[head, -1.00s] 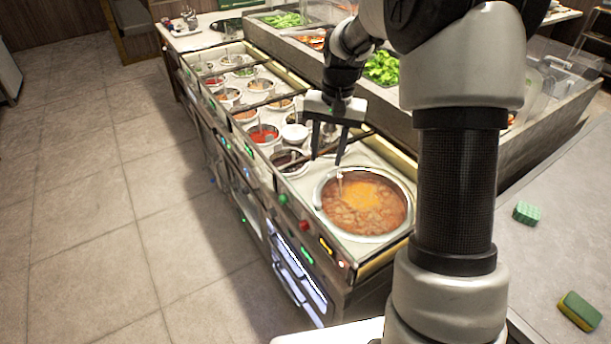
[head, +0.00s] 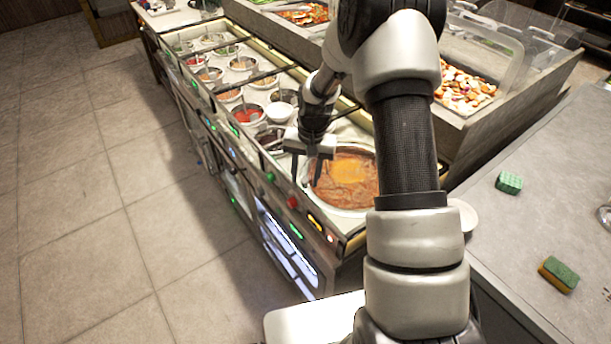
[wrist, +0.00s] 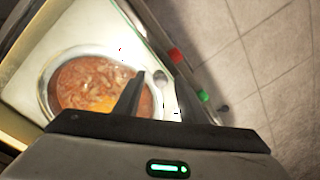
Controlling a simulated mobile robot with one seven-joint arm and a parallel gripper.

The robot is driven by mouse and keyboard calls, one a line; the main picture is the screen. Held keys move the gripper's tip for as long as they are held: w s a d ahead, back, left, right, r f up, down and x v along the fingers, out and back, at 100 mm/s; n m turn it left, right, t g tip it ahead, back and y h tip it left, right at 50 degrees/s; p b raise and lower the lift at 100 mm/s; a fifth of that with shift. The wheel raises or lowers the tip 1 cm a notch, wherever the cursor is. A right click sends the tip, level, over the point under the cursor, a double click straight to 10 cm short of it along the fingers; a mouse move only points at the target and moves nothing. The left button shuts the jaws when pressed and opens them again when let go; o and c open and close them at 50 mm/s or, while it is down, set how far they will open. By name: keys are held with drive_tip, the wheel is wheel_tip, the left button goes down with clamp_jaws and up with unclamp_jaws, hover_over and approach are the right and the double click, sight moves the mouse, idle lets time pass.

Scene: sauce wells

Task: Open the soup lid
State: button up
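The soup pot (head: 322,205) is round and sunk in the counter's near end, with red-brown soup and an orange patch (head: 347,170) in it. It also shows in the wrist view (wrist: 45,90). I cannot make out a separate lid; the soup shows plainly, so any cover over it would be see-through. A small grey rounded piece (wrist: 160,76) shows between my fingertips at the pot's edge; I cannot tell if it is a lid knob or a ladle end. My gripper (head: 306,182) is open, fingers down, by the pot's left edge. No contact is clear.
Several small sauce wells (head: 248,114) line the counter beyond the pot. A red button (head: 292,202) and a green button (head: 270,178) sit on its front edge. Two sponges (head: 509,182) (head: 559,274) lie on the grey table at right. The floor at left is clear.

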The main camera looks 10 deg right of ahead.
sight(357, 155)
drive_tip(key=shift+f, duration=0.25)
clamp_jaws()
drive_tip(key=w+d+b, duration=0.1)
drive_tip(key=w+d, duration=0.2)
drive_tip(key=d, duration=0.5)
drive_tip(key=w+d+b, duration=0.1)
drive_tip(key=w+d, duration=0.3)
drive_tip(key=d, duration=0.5)
drive_tip(key=w+d+b, duration=0.2)
drive_tip(key=w+d, duration=0.1)
drive_tip(key=d, duration=0.5)
drive_tip(key=shift+w+d, duration=0.25)
unclamp_jaws()
